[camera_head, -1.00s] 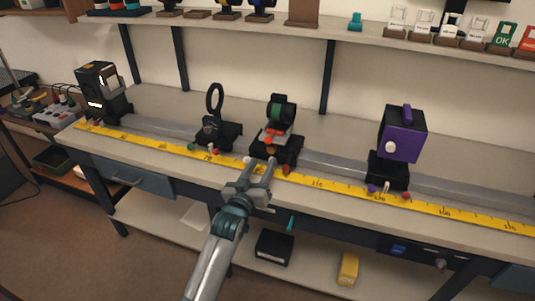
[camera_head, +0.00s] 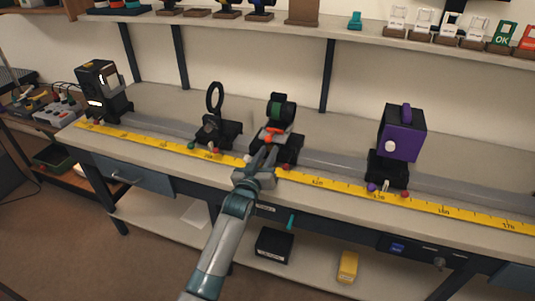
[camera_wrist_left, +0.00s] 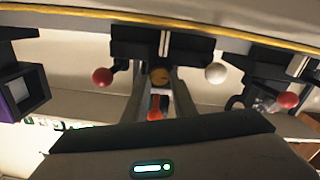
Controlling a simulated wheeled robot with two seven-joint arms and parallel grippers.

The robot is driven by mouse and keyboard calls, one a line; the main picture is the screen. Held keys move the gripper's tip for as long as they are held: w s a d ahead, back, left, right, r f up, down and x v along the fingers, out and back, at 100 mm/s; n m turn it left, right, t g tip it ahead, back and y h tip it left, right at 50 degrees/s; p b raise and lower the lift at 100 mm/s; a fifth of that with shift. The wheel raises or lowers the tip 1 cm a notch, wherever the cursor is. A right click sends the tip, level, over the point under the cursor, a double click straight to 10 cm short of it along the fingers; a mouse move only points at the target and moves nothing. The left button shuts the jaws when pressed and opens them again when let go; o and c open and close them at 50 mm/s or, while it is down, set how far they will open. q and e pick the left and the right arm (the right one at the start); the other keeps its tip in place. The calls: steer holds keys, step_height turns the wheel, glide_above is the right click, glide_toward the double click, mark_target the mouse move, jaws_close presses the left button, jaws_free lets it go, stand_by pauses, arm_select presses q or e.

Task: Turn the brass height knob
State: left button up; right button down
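The brass height knob (camera_wrist_left: 160,76) shows in the left wrist view as a small round golden disc on the black carriage, between the fingers of my left gripper (camera_wrist_left: 160,84). The fingers stand apart on either side of it; I cannot tell whether they touch it. The knob is hidden there by the gripper. My right gripper is not in view.
A white knob (camera_wrist_left: 215,73) and a red knob (camera_wrist_left: 102,77) flank the fingers. A ring-holder carriage (camera_head: 213,122) stands to the left and a purple box (camera_head: 402,138) to the right. A yellow scale (camera_head: 330,185) runs along the bench front.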

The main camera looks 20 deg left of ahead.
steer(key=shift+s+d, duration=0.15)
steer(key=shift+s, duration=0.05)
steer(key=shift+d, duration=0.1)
